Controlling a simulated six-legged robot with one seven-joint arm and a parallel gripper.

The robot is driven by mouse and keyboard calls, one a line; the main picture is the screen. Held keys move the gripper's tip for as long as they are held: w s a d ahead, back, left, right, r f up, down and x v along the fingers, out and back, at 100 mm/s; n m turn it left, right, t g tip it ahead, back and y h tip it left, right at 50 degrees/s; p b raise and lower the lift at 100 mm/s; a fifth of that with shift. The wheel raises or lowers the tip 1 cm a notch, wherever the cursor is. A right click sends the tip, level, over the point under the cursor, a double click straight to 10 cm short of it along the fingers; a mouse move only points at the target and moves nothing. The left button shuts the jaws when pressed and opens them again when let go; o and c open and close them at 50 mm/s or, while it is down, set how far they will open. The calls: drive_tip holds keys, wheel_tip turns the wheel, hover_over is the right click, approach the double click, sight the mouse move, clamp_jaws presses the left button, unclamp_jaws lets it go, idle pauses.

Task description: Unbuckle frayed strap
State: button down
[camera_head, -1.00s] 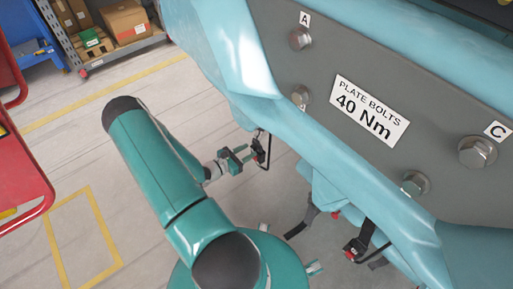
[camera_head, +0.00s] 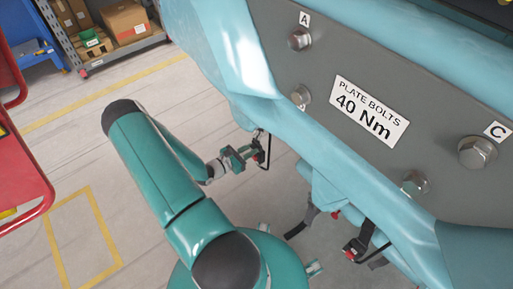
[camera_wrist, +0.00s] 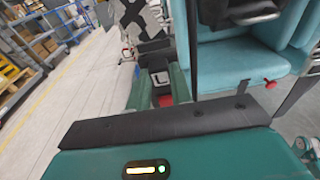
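My gripper (camera_head: 249,155) is at the dark buckle (camera_head: 262,148) that hangs below the edge of the teal car body. In the wrist view my gripper (camera_wrist: 160,88) has its two green fingers apart, one on each side of the buckle (camera_wrist: 159,72). Whether they touch its sides I cannot tell. A red part (camera_wrist: 165,99) shows low between the fingers. Above the buckle is a grey strap with a black cross pattern (camera_wrist: 142,20); fraying is too small to make out. In the head view, my fingers partly hide the buckle.
A second buckle (camera_head: 355,247) on a dark strap hangs further right. The grey plate (camera_head: 290,75) with bolts and the teal body (camera_head: 330,160) stand close on the right. A red cart (camera_head: 20,150) is at the left. Shelves (camera_head: 105,30) stand behind. Open floor lies between.

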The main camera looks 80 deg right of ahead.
drive_tip(key=shift+r, duration=2.45)
drive_tip(key=shift+w, duration=0.1)
drive_tip(key=w+d, duration=0.6)
drive_tip(key=w, duration=0.2)
idle(1.0)
